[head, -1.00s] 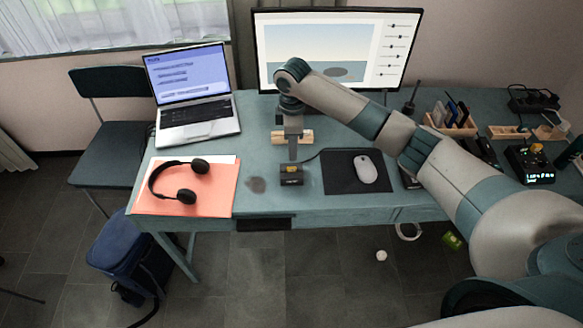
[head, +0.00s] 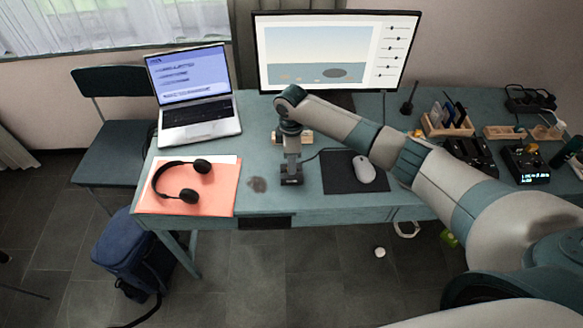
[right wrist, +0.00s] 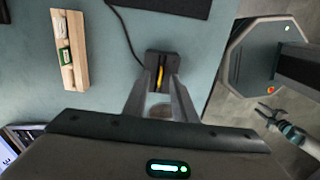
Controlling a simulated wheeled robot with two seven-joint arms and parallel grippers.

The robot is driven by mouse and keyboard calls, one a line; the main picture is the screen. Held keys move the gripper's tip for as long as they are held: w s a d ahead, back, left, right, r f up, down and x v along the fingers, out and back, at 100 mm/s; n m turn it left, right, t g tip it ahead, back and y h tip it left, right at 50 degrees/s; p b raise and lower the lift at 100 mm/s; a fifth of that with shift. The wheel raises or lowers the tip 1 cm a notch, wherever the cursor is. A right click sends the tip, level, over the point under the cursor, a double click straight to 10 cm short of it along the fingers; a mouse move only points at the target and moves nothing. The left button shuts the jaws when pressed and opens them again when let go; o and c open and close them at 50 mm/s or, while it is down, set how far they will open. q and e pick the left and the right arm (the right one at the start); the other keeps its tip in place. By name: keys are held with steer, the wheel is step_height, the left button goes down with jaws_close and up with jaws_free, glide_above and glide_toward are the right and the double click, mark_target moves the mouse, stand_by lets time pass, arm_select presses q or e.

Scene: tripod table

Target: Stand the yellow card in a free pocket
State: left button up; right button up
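The yellow card (right wrist: 160,77) stands on edge in a small black holder (right wrist: 153,59) near the table's front edge. In the head view the holder (head: 291,182) shows below my right gripper (head: 291,173), which hides the card. In the right wrist view my right gripper's fingers (right wrist: 160,88) are apart, one on each side of the card; I cannot tell whether they touch it. A wooden rack (head: 447,128) with several upright cards stands at the back right; its free pockets are hard to make out. My left gripper (right wrist: 266,113) shows small and open in the right wrist view.
A wooden block (right wrist: 72,70) with small white and green pieces lies behind the holder. A mouse (head: 364,169) on a dark mat is to the right. Headphones (head: 182,182) on an orange folder, a laptop (head: 200,117) and a monitor (head: 335,50) are around. Dark devices stand near the rack.

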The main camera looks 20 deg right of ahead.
steer(key=shift+f, duration=0.6)
jaws_close()
steer(key=shift+r, duration=0.1)
